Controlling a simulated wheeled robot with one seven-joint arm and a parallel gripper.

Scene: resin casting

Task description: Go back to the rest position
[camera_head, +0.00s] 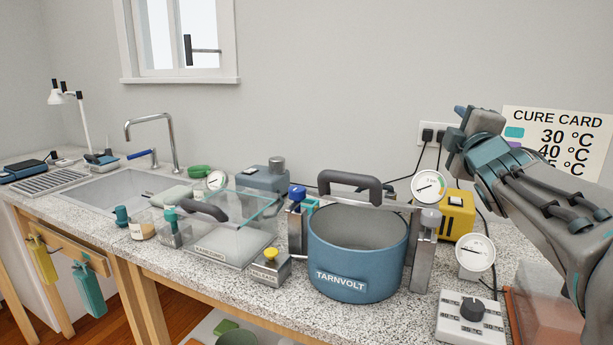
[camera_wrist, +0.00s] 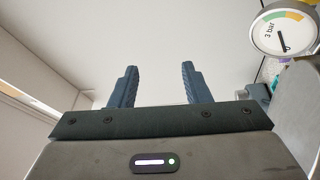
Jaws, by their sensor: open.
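My gripper (camera_wrist: 157,72) shows in the wrist view with its two blue-grey fingers apart and nothing between them. Pale wall or ceiling lies beyond the fingers. In the head view my arm comes in from the right edge and reaches up above the right end of the counter, near the cure card (camera_head: 560,135). The fingers are hard to make out there. The arm's end is apart from the blue TARNVOLT pot (camera_head: 352,262), which stands on the speckled counter to the lower left of it.
A dark handle (camera_head: 349,182) shows above the pot. A clear box (camera_head: 240,232), a yellow device (camera_head: 457,214) and a white dial box (camera_head: 470,318) stand nearby. A pressure gauge (camera_wrist: 284,32) shows in the wrist view. The sink (camera_head: 120,190) is at left. Air above the counter is mostly free.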

